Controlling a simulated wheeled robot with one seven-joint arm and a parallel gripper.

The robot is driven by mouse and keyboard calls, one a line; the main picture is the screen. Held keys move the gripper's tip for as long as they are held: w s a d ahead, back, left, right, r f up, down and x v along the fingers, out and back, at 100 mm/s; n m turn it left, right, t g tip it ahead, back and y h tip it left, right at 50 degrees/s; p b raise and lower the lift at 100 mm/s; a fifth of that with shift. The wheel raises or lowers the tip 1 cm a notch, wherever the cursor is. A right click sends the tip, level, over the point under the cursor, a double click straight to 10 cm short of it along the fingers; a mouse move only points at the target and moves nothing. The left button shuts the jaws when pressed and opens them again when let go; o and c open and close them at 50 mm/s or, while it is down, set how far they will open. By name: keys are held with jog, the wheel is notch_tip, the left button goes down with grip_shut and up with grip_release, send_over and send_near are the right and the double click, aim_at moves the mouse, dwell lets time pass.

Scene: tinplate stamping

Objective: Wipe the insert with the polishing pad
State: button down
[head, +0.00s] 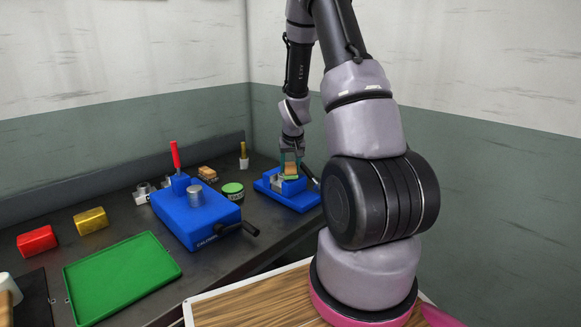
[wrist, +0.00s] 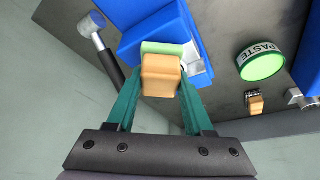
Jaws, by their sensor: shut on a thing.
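My gripper (wrist: 155,88) is shut on the polishing pad (wrist: 160,75), a tan block with a pale green face. In the head view the pad (head: 291,169) is between the fingers of my gripper (head: 291,160), over the blue vise (head: 300,201) at the back right of the bench. The blue vise (wrist: 150,22) also shows in the wrist view, with a silvery metal part (wrist: 196,62), likely the insert, beside and partly behind the pad. The pad hides much of it, and I cannot tell whether they touch.
A round paste tin (head: 232,191) stands left of the vise, near a tan brush (head: 207,174). A blue press (head: 197,222) with a red handle is further left. A green tray (head: 122,277), yellow block (head: 90,221) and red block (head: 37,241) lie at the left.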

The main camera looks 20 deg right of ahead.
jog(key=shift+r, duration=4.2)
